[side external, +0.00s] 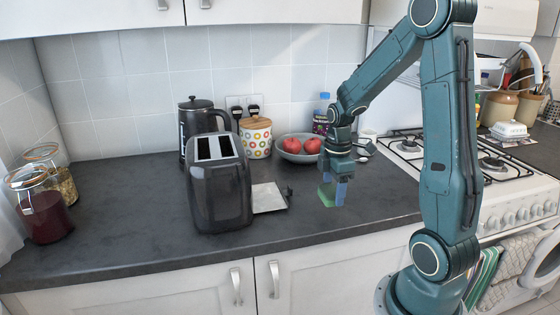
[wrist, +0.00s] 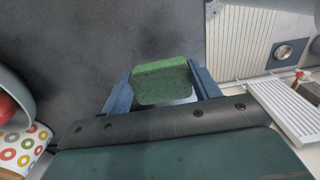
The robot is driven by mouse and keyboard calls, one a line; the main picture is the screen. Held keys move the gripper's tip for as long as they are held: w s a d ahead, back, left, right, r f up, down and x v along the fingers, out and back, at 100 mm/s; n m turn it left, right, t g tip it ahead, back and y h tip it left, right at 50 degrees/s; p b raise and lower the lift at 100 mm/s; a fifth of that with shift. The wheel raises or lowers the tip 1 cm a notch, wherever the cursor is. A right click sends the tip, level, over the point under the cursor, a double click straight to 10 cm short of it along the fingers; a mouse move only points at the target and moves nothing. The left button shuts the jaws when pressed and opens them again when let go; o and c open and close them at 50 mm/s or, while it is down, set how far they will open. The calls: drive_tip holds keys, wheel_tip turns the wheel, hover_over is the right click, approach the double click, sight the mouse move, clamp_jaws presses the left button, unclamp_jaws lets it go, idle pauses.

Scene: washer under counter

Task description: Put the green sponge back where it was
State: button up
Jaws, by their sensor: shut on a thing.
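The green sponge (side external: 326,193) is between the blue fingers of my gripper (side external: 333,191), low over the dark counter (side external: 285,218) in front of the fruit bowl. In the wrist view the sponge (wrist: 162,80) fills the space between the two fingers of my gripper (wrist: 163,88), which is shut on it. I cannot tell whether the sponge touches the counter. The arm hides part of the area behind the gripper.
A black toaster (side external: 220,184) and a small white scale-like plate (side external: 268,197) are to the left. A grey bowl (side external: 285,156) with red fruit stands behind the gripper. The gas hob (side external: 485,165) is to the right. Counter in front of the gripper is clear.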

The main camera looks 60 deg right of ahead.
sight(332, 201)
drive_tip(key=shift+f, duration=2.1)
drive_tip(key=shift+f, duration=0.1)
drive_tip(key=o, duration=0.9)
drive_tip(key=shift+r, duration=6.15)
